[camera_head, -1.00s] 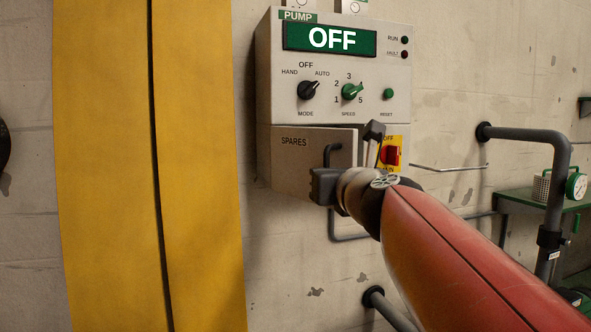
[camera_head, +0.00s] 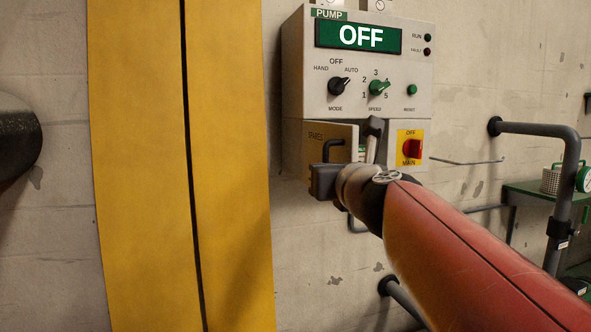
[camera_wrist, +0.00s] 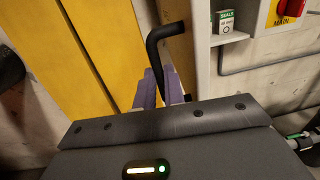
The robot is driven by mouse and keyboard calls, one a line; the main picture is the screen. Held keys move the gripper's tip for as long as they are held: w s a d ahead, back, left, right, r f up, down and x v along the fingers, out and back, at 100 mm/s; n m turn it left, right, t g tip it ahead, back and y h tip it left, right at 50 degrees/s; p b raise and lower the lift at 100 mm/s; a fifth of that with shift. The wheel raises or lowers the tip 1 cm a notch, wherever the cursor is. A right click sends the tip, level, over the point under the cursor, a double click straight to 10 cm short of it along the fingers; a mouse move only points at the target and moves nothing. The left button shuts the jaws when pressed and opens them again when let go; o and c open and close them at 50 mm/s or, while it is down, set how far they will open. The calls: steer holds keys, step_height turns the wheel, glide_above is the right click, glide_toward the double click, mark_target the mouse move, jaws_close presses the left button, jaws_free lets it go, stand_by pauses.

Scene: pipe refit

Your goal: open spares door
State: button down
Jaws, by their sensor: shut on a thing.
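The spares door (camera_head: 318,140) is on the lower left of the pump cabinet (camera_head: 370,72) and stands partly open, swung out to the left. Its black bent handle (camera_head: 334,145) shows in the head view and in the wrist view (camera_wrist: 158,36). My gripper (camera_wrist: 166,88) is shut on the lower part of the handle, its purple-grey fingers on either side of it. In the head view my wrist hides the lower part of the door. In the wrist view a green and white seals box (camera_wrist: 225,22) stands inside the opened compartment.
A red main switch on a yellow plate (camera_head: 410,148) is just right of the compartment. Yellow panels (camera_head: 180,160) stand left of the cabinet. Grey pipes (camera_head: 540,129) and a green shelf (camera_head: 530,190) are at the right.

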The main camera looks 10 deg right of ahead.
steer(key=shift+r, duration=0.15)
steer(key=c, duration=1.5)
jaws_free()
steer(key=shift+w, duration=0.2)
steer(key=shift+s, duration=0.1)
steer(key=s+p, duration=0.1)
steer(key=s, duration=0.6)
steer(key=shift+s+d, duration=0.15)
steer(key=shift+s, duration=0.2)
steer(key=shift+f, duration=0.2)
